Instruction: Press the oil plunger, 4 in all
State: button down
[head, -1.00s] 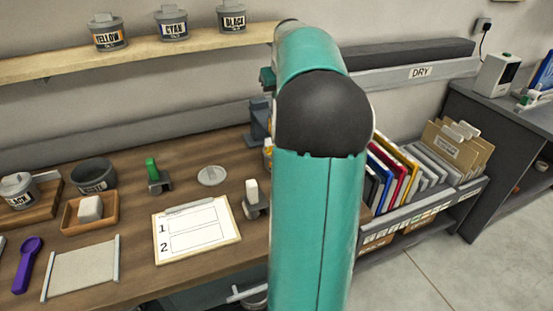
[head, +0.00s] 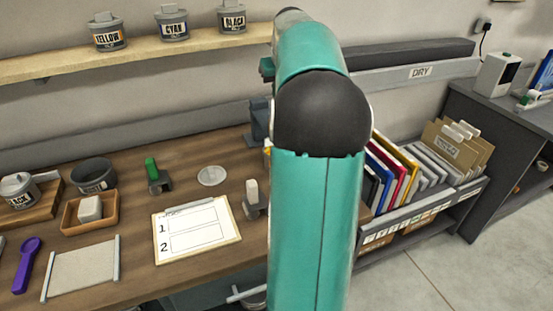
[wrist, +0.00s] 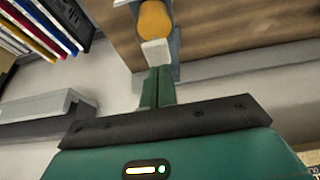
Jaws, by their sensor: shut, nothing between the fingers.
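In the wrist view, my gripper (wrist: 158,88) shows as two green fingers shut together. Right beyond their tips is a pale block (wrist: 155,52), in line with them; whether they touch it I cannot tell. Beyond the block is an orange-yellow round part (wrist: 154,20) set in a blue-grey stand (wrist: 174,45). This looks like the oil plunger unit, but no label shows. In the head view, a blue-grey stand (head: 259,122) at the back of the bench is partly hidden by my teal arm, which also hides my gripper.
The wooden bench holds a clipboard (head: 196,229), a green-handled tool (head: 153,172), a white-handled tool (head: 252,197) and a round disc (head: 211,176). Ink cans line the shelf (head: 160,58) above. A rack of coloured folders (head: 385,175) stands right of my arm.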

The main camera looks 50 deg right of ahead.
jog(key=shift+f, duration=0.1)
jog(key=shift+f, duration=1.25)
jog(key=shift+r, duration=1.35)
jog(key=shift+r, duration=0.1)
notch_tip(320, 180, up, 6)
jog(key=shift+f, duration=0.1)
dwell(0.6)
